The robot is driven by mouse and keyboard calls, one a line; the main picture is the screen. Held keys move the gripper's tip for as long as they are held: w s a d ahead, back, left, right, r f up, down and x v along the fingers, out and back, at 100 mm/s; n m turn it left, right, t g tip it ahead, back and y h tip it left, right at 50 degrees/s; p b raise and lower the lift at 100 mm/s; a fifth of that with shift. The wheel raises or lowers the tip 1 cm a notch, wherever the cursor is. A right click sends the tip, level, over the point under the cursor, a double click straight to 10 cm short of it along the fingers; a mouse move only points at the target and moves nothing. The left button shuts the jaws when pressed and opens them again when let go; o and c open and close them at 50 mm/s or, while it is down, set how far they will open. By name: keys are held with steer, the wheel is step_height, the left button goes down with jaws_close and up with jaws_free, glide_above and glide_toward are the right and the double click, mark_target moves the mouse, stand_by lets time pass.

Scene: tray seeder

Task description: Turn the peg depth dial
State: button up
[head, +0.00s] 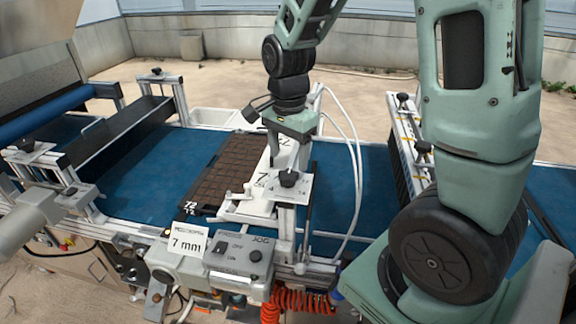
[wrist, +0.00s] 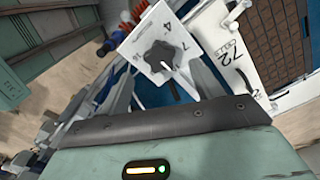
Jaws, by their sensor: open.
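The peg depth dial is likely the black lobed knob (head: 288,178) on a white numbered plate (head: 300,190) above the conveyor. In the wrist view the knob (wrist: 160,57) sits near the upper middle, on the plate (wrist: 138,50) with a few printed digits, 4 among them. My gripper (head: 285,136) hangs above and slightly behind the knob in the head view, apart from it and holding nothing that I can see. A card (head: 187,243) below reads 7 mm.
A dark seed tray (head: 215,185) lies on the blue belt (head: 135,185), left of the knob. A control box (head: 235,255) with JOG controls stands in front. White hoses (head: 355,150) loop right of my gripper. Orange coiled hose (head: 300,302) hangs below. Metal rails flank the belt.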

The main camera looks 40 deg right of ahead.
mark_target(288, 174)
steer(key=shift+f, duration=2.35)
steer(key=c, duration=1)
